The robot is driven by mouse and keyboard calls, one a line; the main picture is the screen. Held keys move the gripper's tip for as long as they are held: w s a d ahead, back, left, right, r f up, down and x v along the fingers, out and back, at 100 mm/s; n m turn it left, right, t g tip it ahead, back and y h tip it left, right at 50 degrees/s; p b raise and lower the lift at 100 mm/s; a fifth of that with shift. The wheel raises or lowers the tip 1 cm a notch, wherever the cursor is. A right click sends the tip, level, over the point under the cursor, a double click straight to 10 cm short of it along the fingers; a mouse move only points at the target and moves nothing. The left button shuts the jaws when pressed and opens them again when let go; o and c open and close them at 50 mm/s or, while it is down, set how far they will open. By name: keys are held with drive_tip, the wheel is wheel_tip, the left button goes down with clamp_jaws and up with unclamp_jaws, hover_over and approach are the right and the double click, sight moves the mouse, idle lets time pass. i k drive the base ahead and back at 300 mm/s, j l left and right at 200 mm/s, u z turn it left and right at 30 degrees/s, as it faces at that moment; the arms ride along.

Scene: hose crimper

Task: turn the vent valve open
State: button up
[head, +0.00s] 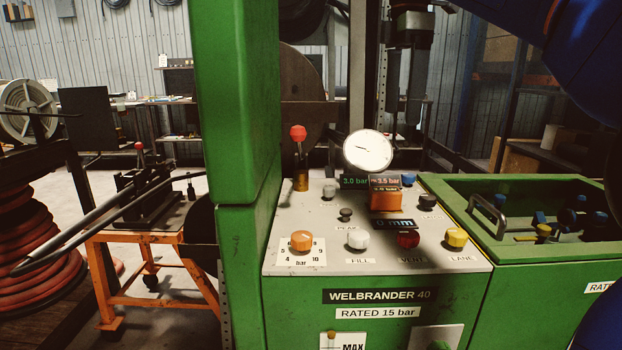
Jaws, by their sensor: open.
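The vent valve is a dark red knob (407,238) on the grey sloping panel (330,222) of the green machine, just above the "VENT" label (411,260). I cannot tell from its round top which way it is turned. A white knob (358,238) marked "FILL" is to its left and a yellow knob (457,237) marked "LANE" to its right. The round white gauge (368,150) stands behind the panel, its needle pointing left. My blue arm fills the upper right corner; my gripper is not in view.
An orange knob (302,240) with a bar scale sits at the panel's left. A red-topped lever (298,133) stands upright behind it. A tall green column (235,130) borders the left side. A green open bin (540,205) with a metal handle adjoins at right.

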sight(408, 238)
drive_tip(key=k, duration=0.85)
